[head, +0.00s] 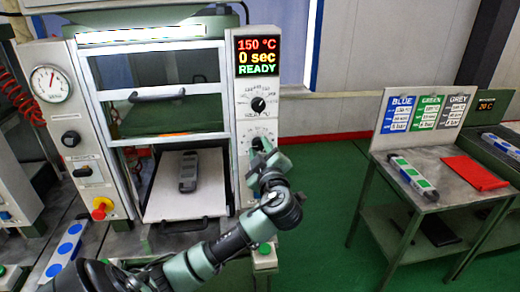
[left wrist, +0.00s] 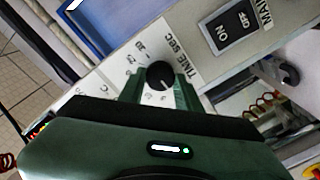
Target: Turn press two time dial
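The press (head: 160,115) stands left of centre, its display (head: 258,56) reading 150 °C, 0 sec, READY. The time dial, a black round knob (left wrist: 160,74) labelled TIME SEC, shows in the left wrist view; in the head view my left gripper partly hides it. My left gripper (head: 262,150) is at the right panel, below the temperature dial (head: 258,104). In the left wrist view its green fingers (left wrist: 160,90) are apart, one each side of the knob; whether they touch it is unclear. My right gripper is not in view.
A grey mould (head: 188,171) lies on the press's white plate (head: 160,205). An ON/OFF switch (left wrist: 231,34) is near the dial. A table (head: 375,160) at right holds a coloured strip (head: 412,177) and red sheet (head: 474,172). Green floor (head: 320,200) between is clear.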

